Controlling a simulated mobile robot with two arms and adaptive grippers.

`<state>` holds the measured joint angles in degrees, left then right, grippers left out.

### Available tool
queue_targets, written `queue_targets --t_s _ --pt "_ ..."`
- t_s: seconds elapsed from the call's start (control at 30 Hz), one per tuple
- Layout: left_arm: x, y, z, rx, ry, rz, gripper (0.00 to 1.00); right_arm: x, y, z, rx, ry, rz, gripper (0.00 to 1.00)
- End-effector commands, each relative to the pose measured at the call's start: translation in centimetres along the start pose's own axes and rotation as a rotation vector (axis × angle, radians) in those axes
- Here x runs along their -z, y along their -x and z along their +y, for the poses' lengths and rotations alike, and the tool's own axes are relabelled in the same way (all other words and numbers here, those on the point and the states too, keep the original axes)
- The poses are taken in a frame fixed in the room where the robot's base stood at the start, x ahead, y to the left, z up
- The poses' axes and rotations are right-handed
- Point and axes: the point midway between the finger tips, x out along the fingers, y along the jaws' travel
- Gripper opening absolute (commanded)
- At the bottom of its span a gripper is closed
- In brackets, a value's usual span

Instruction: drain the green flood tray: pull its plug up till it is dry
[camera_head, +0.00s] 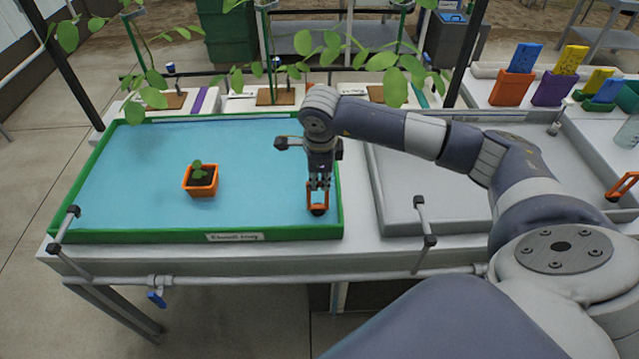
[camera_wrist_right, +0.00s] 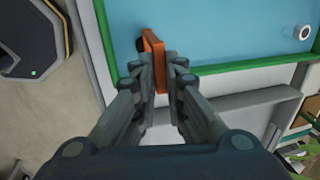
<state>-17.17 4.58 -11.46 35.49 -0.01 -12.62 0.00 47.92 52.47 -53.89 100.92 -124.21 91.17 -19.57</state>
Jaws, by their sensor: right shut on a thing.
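The green flood tray (camera_head: 190,235) stands on the bench at the left and holds a flat sheet of blue water (camera_head: 130,180). The orange plug handle (camera_head: 318,199) is at the tray's front right corner, with a dark base below it. My right gripper (camera_head: 319,184) comes down from above and is shut on the orange handle. In the right wrist view the handle (camera_wrist_right: 155,58) sits between the fingers (camera_wrist_right: 160,75). I cannot tell whether the plug is seated or raised. My left gripper is not in view.
An orange pot with a seedling (camera_head: 200,181) stands in the tray's water.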

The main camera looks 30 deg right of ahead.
Motion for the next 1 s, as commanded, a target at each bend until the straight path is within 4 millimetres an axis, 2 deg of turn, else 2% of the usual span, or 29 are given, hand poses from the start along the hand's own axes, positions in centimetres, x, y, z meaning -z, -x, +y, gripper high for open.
queue_targets --t_s 0.03,0.27,0.3,0.37,0.4,0.77,0.87,1.0 --pt "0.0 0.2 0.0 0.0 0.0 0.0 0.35 0.0 0.5 -0.2 0.003 0.0 0.0 0.0" --pt "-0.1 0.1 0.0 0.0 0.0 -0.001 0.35 0.0 0.6 -0.3 0.004 -0.001 -0.001 0.0" --pt "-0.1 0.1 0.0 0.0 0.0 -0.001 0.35 0.0 0.7 -0.3 0.005 -0.001 -0.001 0.16" --pt "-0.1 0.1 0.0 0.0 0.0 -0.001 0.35 0.0 0.7 -0.3 0.006 0.0 -0.001 0.29" --pt "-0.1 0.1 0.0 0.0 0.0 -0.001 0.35 0.0 0.6 -0.3 0.005 0.0 -0.001 0.31" --pt "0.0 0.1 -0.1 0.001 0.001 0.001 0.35 0.0 0.8 -0.2 0.002 0.0 -0.001 0.31" --pt "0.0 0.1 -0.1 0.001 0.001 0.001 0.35 -0.1 1.9 -0.2 0.004 0.001 -0.002 0.31" --pt "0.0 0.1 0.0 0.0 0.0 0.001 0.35 0.0 4.6 -0.3 0.007 0.0 -0.003 0.31"
